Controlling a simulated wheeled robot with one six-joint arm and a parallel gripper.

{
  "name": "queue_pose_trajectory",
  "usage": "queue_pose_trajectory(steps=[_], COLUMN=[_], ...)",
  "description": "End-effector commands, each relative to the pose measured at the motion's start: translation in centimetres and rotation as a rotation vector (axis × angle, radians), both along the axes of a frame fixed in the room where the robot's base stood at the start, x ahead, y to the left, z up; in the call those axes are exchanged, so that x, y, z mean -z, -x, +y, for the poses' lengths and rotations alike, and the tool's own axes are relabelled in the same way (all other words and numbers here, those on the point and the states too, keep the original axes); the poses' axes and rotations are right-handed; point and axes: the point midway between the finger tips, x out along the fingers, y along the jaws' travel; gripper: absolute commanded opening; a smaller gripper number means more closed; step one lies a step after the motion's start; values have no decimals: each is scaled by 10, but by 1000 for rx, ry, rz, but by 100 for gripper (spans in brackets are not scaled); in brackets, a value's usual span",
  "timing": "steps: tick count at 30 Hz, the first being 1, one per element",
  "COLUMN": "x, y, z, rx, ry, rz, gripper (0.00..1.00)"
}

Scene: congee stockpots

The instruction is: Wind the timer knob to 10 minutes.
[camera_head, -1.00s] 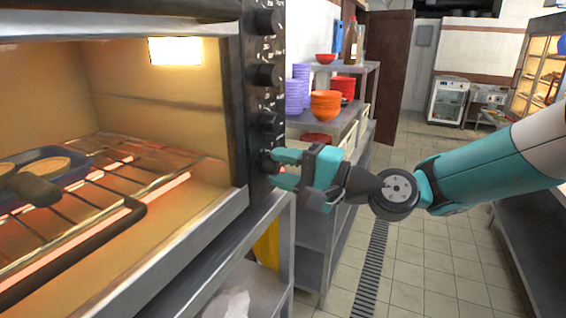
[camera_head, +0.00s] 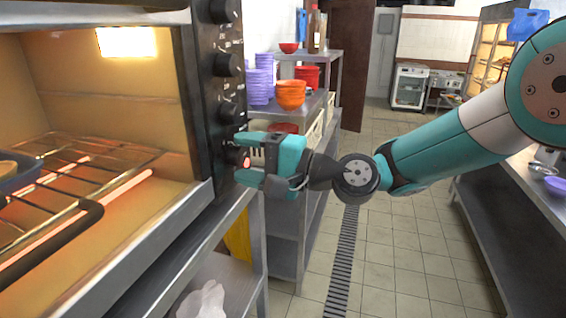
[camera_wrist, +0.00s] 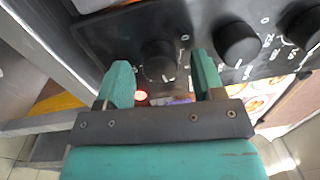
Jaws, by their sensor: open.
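The oven's black control panel (camera_head: 208,90) carries a column of dark round knobs. My gripper (camera_head: 240,157) is at the lowest knob (camera_head: 236,154), its fingers open, one above and one below it. In the wrist view that knob (camera_wrist: 159,60) sits between the two teal fingertips (camera_wrist: 162,72), with a gap visible on each side. It has a white pointer mark near its lower edge. I cannot read the markings around it, nor tell by label which knob is the timer. The knob is partly hidden by the fingers in the head view.
The lit oven (camera_head: 100,110) with wire racks and a blue pan stands at left. More knobs (camera_wrist: 237,44) lie beside the gripper, and a small red light (camera_wrist: 140,97) glows near it. A shelf (camera_head: 300,113) with stacked bowls stands behind.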

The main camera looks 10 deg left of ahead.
Motion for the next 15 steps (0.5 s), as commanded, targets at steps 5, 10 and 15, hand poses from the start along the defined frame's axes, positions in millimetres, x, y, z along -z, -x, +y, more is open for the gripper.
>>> queue_pose_trajectory(steps=[5,10,15], x=[2,6,10], y=[0,1,4], z=[-9,-41,-86], rx=[2,6,8], ry=[0,-1,0], rz=[1,0,0], gripper=[62,62,62])
